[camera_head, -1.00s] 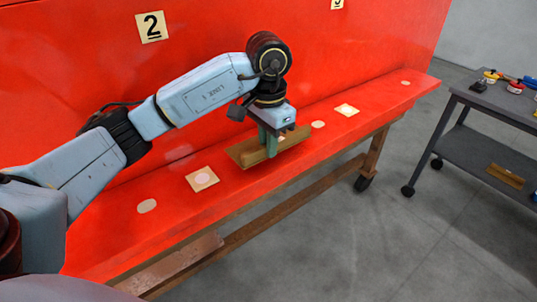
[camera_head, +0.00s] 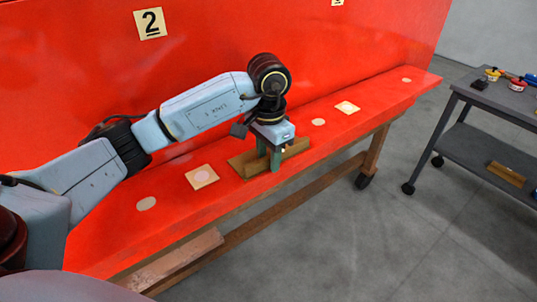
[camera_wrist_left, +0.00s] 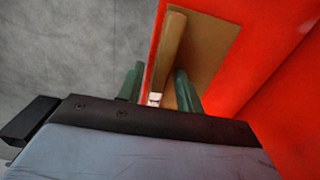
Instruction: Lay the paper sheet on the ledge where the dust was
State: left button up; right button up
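A flat brown sheet (camera_head: 238,163) lies on the red ledge (camera_head: 105,240), with a wooden bar (camera_head: 297,147) along it; I take the sheet for the paper. In the left wrist view the brown sheet (camera_wrist_left: 215,45) and the bar (camera_wrist_left: 172,45) also show. My left gripper (camera_head: 268,160) is over the ledge's front part at the sheet. Its green fingers (camera_wrist_left: 160,90) stand apart, with the bar's near end and a small white patch between or just beyond them. The gripper hides part of the sheet. My right gripper is out of view.
A grey cart (camera_head: 500,100) with small items stands right, over grey floor.

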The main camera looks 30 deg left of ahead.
pick_arm(q)
jog(key=shift+r, duration=0.1)
notch_tip(320, 180, up, 12)
jog(key=p, duration=0.1)
dwell(0.5)
